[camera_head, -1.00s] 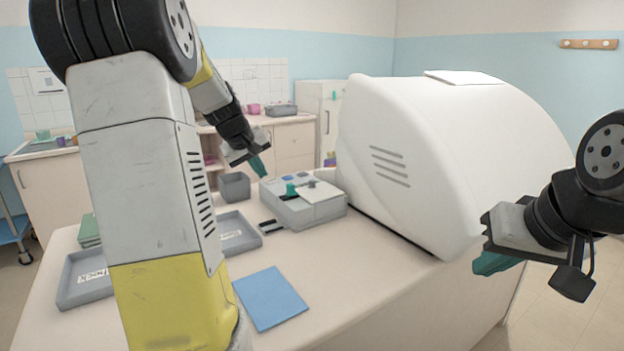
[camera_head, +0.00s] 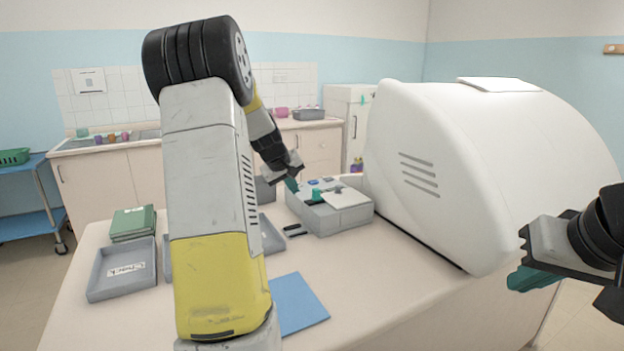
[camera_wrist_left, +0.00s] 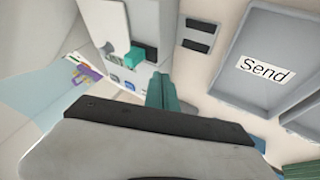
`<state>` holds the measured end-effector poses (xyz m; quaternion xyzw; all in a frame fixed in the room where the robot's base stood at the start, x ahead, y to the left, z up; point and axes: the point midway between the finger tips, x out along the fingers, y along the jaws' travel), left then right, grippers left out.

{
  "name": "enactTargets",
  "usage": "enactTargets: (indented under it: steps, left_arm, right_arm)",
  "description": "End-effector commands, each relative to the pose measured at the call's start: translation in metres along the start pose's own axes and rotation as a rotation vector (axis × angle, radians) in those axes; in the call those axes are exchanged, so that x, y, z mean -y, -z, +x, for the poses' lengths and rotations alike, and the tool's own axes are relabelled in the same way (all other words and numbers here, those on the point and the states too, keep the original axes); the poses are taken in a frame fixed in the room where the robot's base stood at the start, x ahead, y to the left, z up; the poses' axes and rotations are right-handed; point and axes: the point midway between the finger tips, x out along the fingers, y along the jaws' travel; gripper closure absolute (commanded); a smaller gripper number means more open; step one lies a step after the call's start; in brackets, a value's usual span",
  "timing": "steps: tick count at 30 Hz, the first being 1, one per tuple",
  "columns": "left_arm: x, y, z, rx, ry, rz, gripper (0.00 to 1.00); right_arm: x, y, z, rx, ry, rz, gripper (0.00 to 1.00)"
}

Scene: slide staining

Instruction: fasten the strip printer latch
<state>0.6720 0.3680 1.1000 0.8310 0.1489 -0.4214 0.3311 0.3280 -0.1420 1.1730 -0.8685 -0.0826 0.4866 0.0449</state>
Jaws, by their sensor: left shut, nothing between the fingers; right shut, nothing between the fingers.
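The strip printer (camera_head: 338,212) is a grey box with a lighter lid plate and a green latch tab (camera_head: 316,195) on top, standing on the table in front of the white machine. My left gripper (camera_head: 291,184) is shut and empty, with its green fingertips close to the printer's left edge near the latch tab. In the left wrist view the green fingers (camera_wrist_left: 161,92) are together, and the green latch tab (camera_wrist_left: 144,52) lies just beyond them, apart from them. My right gripper (camera_head: 532,279) is shut and empty in front of the white machine, far from the printer.
A large white rounded machine (camera_head: 480,170) stands right of the printer. Grey trays (camera_head: 122,285), one labelled "Send" (camera_wrist_left: 265,70) in the wrist view, lie on the left, with green folders (camera_head: 132,222) behind. A blue sheet (camera_head: 298,304) lies in front. Two dark strips (camera_head: 294,231) lie beside the printer.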

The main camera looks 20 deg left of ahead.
Motion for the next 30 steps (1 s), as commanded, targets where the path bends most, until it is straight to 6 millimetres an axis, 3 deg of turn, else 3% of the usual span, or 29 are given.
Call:
enactTargets:
  steps: [3, 9, 25, 30]
  left_arm:
    - [0.0, -0.001, 0.026, 0.003, 0.0, 0.0, 1.0]
    - [-0.027, -0.001, 0.039, 0.001, -0.003, 0.005, 1.0]
    - [-0.037, 0.0, 0.044, 0.0, -0.001, 0.001, 1.0]
    - [-0.052, -0.001, 0.052, 0.001, -0.002, 0.003, 1.0]
  right_arm:
    - [0.0, 0.0, 0.0, 0.0, 0.0, 0.0, 1.0]
    - [0.0, 0.0, 0.0, 0.0, 0.0, 0.0, 1.0]
    - [0.0, 0.0, 0.0, 0.0, 0.0, 0.0, 1.0]
    - [0.0, 0.0, 0.0, 0.0, 0.0, 0.0, 1.0]
